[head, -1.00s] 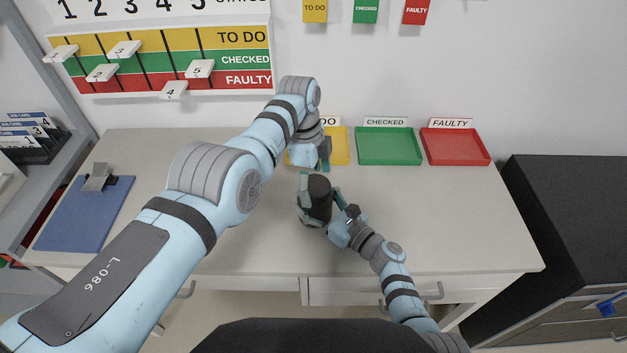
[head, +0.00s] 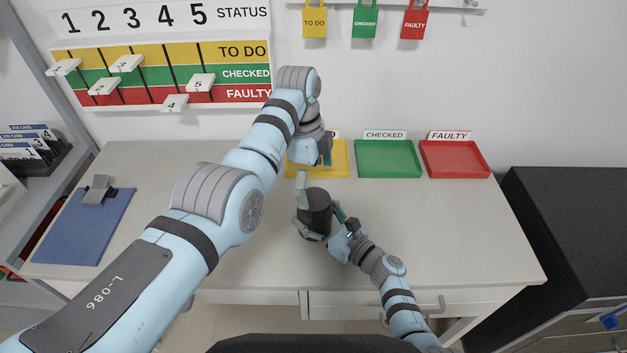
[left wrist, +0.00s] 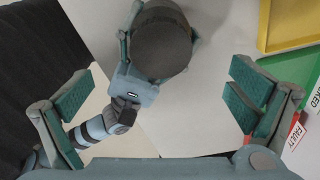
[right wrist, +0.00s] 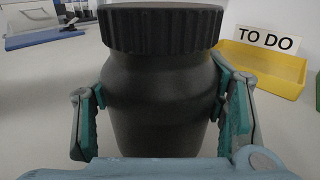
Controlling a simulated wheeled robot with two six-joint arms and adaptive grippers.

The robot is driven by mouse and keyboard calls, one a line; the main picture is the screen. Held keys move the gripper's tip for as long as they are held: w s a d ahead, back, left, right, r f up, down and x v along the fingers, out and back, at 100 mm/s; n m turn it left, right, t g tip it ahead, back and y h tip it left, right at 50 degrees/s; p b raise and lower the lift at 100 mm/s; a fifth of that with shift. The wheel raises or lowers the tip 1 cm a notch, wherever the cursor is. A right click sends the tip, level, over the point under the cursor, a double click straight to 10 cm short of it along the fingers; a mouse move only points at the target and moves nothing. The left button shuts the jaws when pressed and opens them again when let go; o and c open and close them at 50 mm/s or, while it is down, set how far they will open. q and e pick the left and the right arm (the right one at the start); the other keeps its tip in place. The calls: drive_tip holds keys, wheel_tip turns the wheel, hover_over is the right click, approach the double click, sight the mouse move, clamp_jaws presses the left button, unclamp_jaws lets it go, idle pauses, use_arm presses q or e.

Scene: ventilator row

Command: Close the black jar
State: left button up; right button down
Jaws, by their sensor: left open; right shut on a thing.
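The black jar (head: 315,222) stands upright near the middle of the table. It carries a ribbed black lid (right wrist: 161,28) on its mouth; I cannot tell how tightly it sits. My right gripper (right wrist: 163,108) is shut on the jar body, one finger on each side, below the lid. My left gripper (head: 319,158) is open and empty, behind the jar in the head view, near the yellow tray. In the left wrist view the lid's round top (left wrist: 162,40) shows beyond and between the open left fingers (left wrist: 166,92), apart from them.
A yellow tray (head: 340,172), a green tray (head: 388,159) and a red tray (head: 455,160) line the table's back edge. A blue clipboard (head: 85,228) lies at the left. A status board (head: 160,60) hangs on the wall.

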use_arm(q)
wheel_tip(320, 180, up, 12)
drive_tip(key=a, duration=0.1)
drive_tip(key=shift+w+a, duration=0.15)
drive_tip(key=shift+a, duration=0.05)
idle(0.3)
use_arm(e)
drive_tip(key=shift+c, duration=1.4)
unclamp_jaws()
drive_tip(key=v, duration=1.2)
